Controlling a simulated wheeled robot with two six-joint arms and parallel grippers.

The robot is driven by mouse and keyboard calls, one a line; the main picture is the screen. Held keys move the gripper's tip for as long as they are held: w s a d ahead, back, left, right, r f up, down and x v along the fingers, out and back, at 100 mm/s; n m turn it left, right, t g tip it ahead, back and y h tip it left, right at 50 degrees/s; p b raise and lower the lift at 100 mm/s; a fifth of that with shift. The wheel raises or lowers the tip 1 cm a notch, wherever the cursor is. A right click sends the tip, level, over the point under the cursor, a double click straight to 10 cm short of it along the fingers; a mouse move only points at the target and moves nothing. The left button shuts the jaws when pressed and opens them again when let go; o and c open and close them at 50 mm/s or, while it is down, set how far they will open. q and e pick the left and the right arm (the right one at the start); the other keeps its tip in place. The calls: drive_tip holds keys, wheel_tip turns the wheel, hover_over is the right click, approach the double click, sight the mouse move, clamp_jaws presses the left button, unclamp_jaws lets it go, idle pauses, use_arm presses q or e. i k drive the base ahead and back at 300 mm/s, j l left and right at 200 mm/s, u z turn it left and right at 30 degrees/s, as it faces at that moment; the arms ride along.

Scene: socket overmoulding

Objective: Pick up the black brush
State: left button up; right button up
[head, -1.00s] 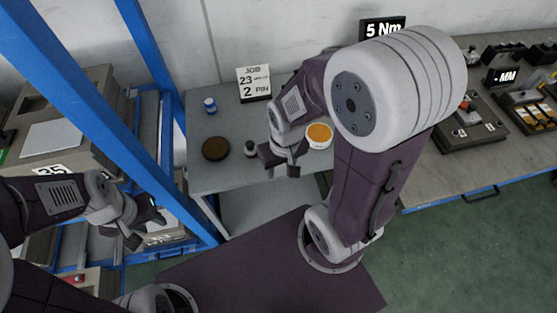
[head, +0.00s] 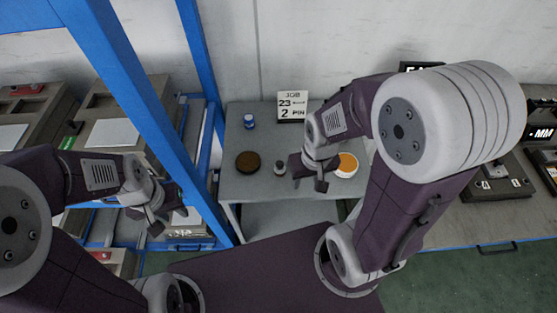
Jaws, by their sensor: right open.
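I cannot pick out a black brush for certain. A small dark upright item (head: 279,169) stands on the grey table, beside my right gripper, and is too small to identify. A dark brown round item (head: 248,162) lies to its left. My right gripper (head: 309,182) is open over the table, between the small dark item and a white tub with orange contents (head: 346,165). Nothing shows between its fingers. My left gripper (head: 160,219) hangs by the blue-framed rack at the left, away from the table. Its jaws are too small and dark to read.
A blue-and-white jar (head: 249,121) and a job sign (head: 292,106) stand at the back of the grey table (head: 233,187). A blue post (head: 202,75) rises at its left. A bench with dark fixtures (head: 490,180) is at the right, partly behind my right arm.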

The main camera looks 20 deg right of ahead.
sight(280, 169)
drive_tip(key=u, duration=1.95)
drive_tip(key=k+l, duration=0.15)
drive_tip(key=k, duration=0.15)
drive_tip(key=k+l, duration=0.1)
drive_tip(key=k, duration=0.25)
